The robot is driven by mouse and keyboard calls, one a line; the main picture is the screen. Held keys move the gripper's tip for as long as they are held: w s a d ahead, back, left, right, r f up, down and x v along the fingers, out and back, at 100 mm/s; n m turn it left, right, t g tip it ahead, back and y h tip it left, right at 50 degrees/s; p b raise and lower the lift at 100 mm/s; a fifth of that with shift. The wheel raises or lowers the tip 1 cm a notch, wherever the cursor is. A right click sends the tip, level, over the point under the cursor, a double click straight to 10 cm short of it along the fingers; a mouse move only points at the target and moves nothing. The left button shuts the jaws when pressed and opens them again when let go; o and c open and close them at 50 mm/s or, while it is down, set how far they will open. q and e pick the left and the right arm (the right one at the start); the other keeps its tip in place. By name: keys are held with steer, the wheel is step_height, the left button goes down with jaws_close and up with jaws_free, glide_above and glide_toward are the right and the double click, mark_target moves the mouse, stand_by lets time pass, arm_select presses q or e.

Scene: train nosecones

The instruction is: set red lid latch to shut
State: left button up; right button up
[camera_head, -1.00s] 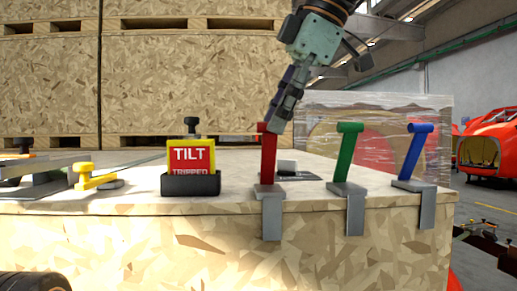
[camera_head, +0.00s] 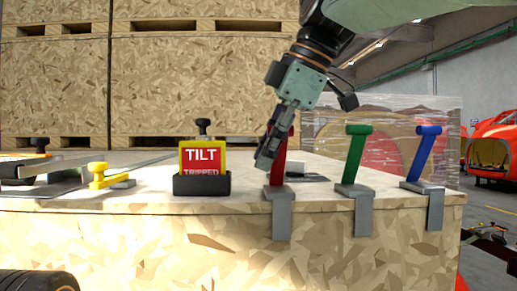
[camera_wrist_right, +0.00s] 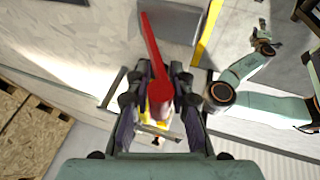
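The red lid latch (camera_head: 279,172) is an upright red lever on a grey clamp at the front edge of the crate top, leaning slightly right. My right gripper (camera_head: 266,155) is lowered over it, partly hiding its upper part. In the right wrist view the end of the red lever (camera_wrist_right: 160,94) lies between the fingers of this gripper (camera_wrist_right: 157,100). The fingers stand apart, one on each side; whether they touch it is unclear. My left gripper does not show in the head view.
A green lever (camera_head: 356,155) and a blue lever (camera_head: 423,155) stand to the right on similar clamps. A TILT indicator (camera_head: 203,160) in a black holder sits to the left. A yellow-handled latch (camera_head: 102,178) lies farther left. Wooden crates (camera_head: 60,90) rise behind.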

steer(key=shift+w+a+f, duration=0.2)
steer(key=shift+w+a, duration=0.2)
steer(key=shift+w, duration=0.15)
steer(key=c, duration=0.3)
steer(key=shift+s+d+r, duration=0.1)
steer(key=shift+s+d, duration=0.1)
jaws_close()
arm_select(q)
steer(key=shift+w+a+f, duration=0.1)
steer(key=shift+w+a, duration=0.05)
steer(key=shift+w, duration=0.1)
arm_select(e)
steer(key=shift+w, duration=0.1)
steer(key=shift+r, duration=0.15)
